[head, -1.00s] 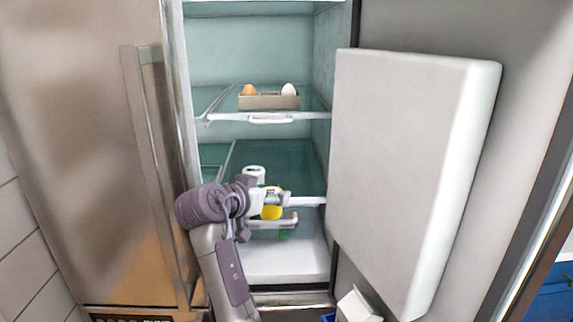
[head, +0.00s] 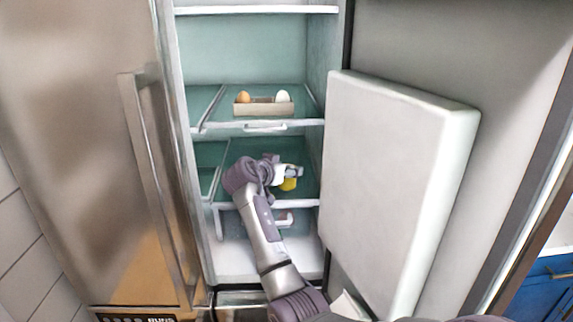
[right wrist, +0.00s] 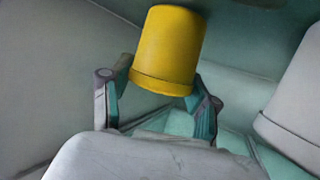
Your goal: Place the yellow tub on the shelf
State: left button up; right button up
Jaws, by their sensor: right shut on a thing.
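The yellow tub (head: 289,184) is in the open fridge, partly covered by my right gripper (head: 286,174). In the right wrist view the tub (right wrist: 167,50) stands between the two fingers of the right gripper (right wrist: 160,78), which is shut on it. In the head view the tub appears over the middle glass shelf (head: 312,202), behind its front edge. Whether its base touches the shelf I cannot tell. My left gripper is not in view.
An egg holder (head: 263,108) with a brown and a white egg sits on the shelf above. The open fridge door (head: 400,180) stands close on the right. A pale rounded object (right wrist: 297,105) is right of the tub in the right wrist view.

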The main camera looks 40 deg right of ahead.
jog(key=shift+a, duration=0.1)
jog(key=o, duration=1.3)
jog(key=shift+f, duration=0.1)
jog(key=shift+c, duration=0.2)
jog(key=shift+r, duration=0.25)
jog(key=b+v, duration=0.4)
jog(key=v, duration=0.8)
jog(key=shift+b, duration=0.35)
jog(key=shift+s+f, duration=0.1)
jog(key=shift+f, duration=0.05)
